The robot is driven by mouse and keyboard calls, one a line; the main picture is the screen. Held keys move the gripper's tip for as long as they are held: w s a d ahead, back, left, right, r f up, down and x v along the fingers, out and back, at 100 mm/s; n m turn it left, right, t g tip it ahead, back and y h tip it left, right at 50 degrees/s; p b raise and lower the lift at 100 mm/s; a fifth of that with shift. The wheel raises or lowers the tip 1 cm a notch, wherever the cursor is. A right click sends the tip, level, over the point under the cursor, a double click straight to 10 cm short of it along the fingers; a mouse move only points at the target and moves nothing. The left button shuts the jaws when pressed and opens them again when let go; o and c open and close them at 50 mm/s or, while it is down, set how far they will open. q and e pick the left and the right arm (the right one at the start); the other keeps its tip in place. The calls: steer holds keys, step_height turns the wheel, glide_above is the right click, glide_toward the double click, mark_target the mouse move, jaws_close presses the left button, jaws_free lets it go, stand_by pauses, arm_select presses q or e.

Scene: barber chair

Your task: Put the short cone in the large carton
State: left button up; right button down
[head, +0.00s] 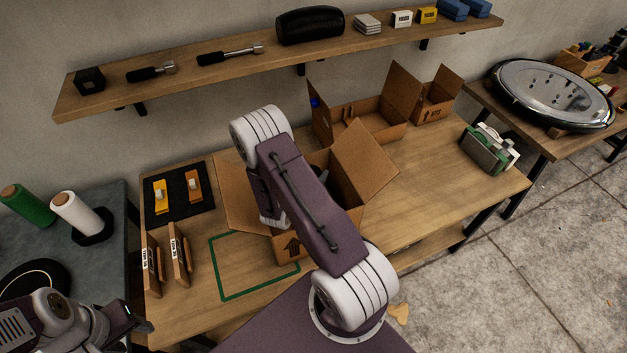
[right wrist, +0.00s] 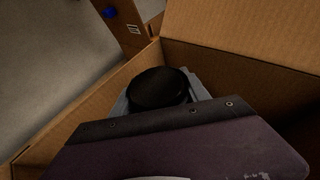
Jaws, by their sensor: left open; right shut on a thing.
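The large carton (head: 368,155) stands open on the wooden table, its flaps spread; its brown walls surround much of the right wrist view (right wrist: 235,65). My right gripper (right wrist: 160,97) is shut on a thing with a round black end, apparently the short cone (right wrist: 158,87). It is inside or just over the carton's opening; its height above the bottom cannot be told. The cone's sides are hidden by my gripper. My left gripper (head: 128,312) is open and empty at the lower left.
Two open cartons (head: 375,118) (head: 436,102) stand behind. Thin upright boxes (head: 152,265) stand at the left. A green cone (head: 28,206) and a white cone (head: 75,214) stand on the side table. A shelf (head: 215,72) runs above.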

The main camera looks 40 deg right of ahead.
steer(key=shift+f, duration=1.95)
steer(key=c, duration=0.6)
jaws_free()
steer(key=shift+o, duration=0.2)
steer(key=b+v, duration=0.1)
steer(key=v, duration=0.6)
steer(key=shift+s+a+r, duration=0.1)
steer(key=shift+a+r, duration=0.15)
steer(key=shift+a, duration=0.05)
steer(key=shift+d, duration=0.1)
